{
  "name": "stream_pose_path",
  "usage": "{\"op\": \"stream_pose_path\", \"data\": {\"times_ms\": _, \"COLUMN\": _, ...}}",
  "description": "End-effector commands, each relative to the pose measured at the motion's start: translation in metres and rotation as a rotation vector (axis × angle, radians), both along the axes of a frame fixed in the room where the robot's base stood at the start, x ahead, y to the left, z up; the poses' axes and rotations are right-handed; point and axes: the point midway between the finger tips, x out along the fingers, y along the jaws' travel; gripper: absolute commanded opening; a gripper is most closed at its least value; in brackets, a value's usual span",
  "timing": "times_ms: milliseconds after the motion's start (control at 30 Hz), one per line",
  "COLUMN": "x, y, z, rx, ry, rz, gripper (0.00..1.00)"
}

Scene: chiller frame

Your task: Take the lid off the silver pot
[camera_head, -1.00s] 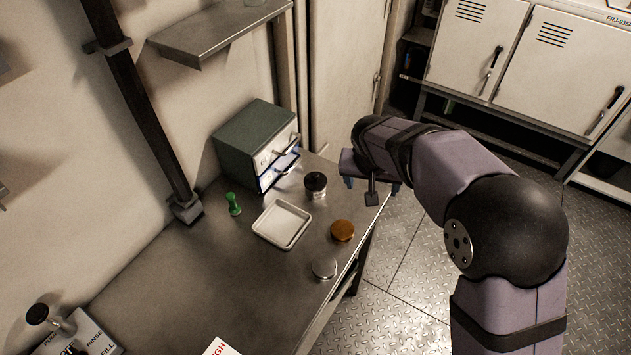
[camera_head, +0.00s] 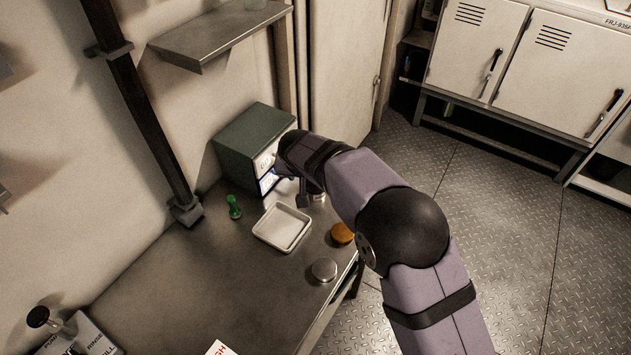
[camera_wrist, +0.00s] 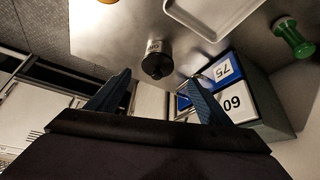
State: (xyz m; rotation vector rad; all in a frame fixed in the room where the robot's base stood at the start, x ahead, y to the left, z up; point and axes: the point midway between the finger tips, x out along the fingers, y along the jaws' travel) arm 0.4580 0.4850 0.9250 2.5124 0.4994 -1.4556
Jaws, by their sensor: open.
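The silver pot (camera_wrist: 154,45) shows in the wrist view with a dark lid (camera_wrist: 157,66) and knob on it, and a small label on its side. It stands upright on the metal counter. In the head view my arm hides most of it, and only a bit of the pot's silver side (camera_head: 319,196) shows. My gripper (camera_wrist: 158,98) is open and empty. In the wrist view the lid appears between the two blue fingers, just beyond their tips. It looks apart from them.
A green cabinet with numbered drawers (camera_head: 254,140) stands behind, one drawer apparently pulled out. A white tray (camera_head: 260,232), green stamp-like object (camera_head: 234,207), orange disc (camera_head: 342,233) and silver round tin (camera_head: 323,270) are on the counter (camera_head: 200,290). The near-left counter is fairly clear.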

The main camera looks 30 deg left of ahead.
Motion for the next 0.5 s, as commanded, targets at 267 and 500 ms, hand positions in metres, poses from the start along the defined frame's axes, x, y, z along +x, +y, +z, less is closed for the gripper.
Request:
{"op": "stream_pose_path", "data": {"times_ms": 267, "x": 0.011, "y": 0.001, "z": -0.012, "rx": -0.003, "ry": 0.001, "rz": 0.0, "gripper": 0.73}}
{"op": "stream_pose_path", "data": {"times_ms": 500, "x": 0.024, "y": 0.004, "z": -0.033, "rx": -0.002, "ry": 0.002, "rz": 0.0, "gripper": 0.73}}
